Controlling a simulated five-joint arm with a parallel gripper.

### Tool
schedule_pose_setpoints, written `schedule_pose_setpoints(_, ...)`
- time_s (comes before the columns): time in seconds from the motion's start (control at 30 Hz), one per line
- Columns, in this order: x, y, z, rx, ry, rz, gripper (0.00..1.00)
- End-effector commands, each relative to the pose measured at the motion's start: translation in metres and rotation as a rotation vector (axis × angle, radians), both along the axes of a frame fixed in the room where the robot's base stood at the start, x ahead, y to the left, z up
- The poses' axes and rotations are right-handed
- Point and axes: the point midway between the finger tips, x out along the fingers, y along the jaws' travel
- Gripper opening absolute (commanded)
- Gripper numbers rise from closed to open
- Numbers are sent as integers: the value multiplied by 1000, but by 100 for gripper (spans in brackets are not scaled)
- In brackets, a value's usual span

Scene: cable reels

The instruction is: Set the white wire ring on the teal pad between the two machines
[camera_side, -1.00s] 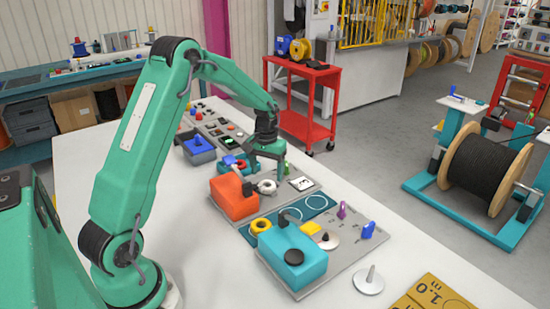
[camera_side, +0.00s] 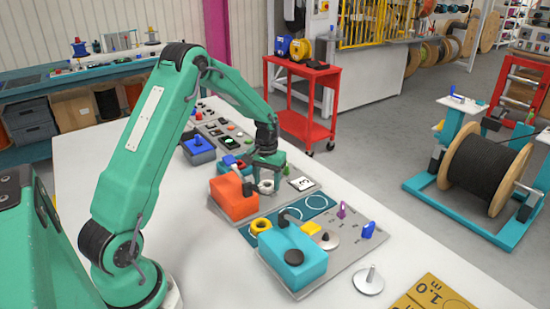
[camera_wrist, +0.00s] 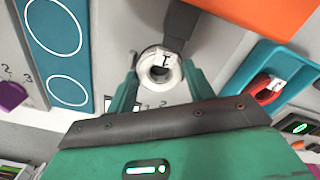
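The white wire ring (camera_side: 266,187) lies at the front of the orange machine (camera_side: 233,199), under my gripper (camera_side: 268,178). In the wrist view the white ring (camera_wrist: 146,74) sits between the fingertips of my gripper (camera_wrist: 160,72). The fingers are spread on either side of it, with what looks like a narrow gap. The teal pad (camera_side: 262,218) lies between the orange machine and the blue machine (camera_side: 292,256). The pad (camera_wrist: 85,55) also shows at the wrist view's left.
Purple (camera_side: 342,211) and blue (camera_side: 368,230) knobs stand near the blue machine.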

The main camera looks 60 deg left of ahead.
Motion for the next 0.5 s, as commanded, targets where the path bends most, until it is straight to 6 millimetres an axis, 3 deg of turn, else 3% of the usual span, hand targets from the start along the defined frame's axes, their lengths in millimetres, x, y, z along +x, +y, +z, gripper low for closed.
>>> schedule_pose_setpoints(0.27, 1, 0, 6, 1, -3, 0, 26)
schedule_pose_setpoints(0.5, 1, 0, 29, 2, -5, 0, 25)
